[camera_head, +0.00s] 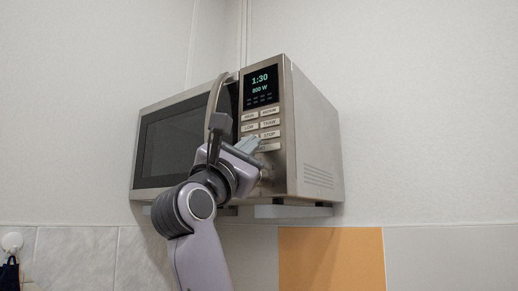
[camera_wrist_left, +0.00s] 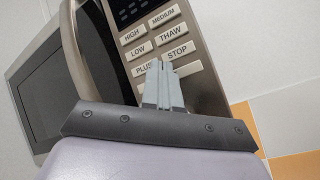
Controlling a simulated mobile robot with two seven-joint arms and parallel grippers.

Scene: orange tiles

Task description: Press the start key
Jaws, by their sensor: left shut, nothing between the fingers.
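The microwave (camera_head: 318,150) has a key panel right of its door, with a display reading 1:30 and 800 W. HIGH, MEDIUM, LOW, THAW, PLUS and STOP (camera_wrist_left: 178,51) are legible in the left wrist view. Below STOP is a pale key (camera_wrist_left: 188,70), partly behind my fingers; no label shows on its visible part, so I cannot tell if it reads start. It also shows in the head view (camera_head: 270,147). My left gripper (camera_head: 254,142) is shut and empty, its fingertips (camera_wrist_left: 157,64) at the lower keys beside PLUS. I cannot tell whether they touch the panel. My right gripper is out of view.
The curved door handle (camera_head: 214,100) stands out just left of the panel, close to my left gripper. The microwave sits on a wall bracket (camera_head: 292,212). Pale and orange tiles (camera_head: 330,258) cover the wall below. The space right of the microwave is clear.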

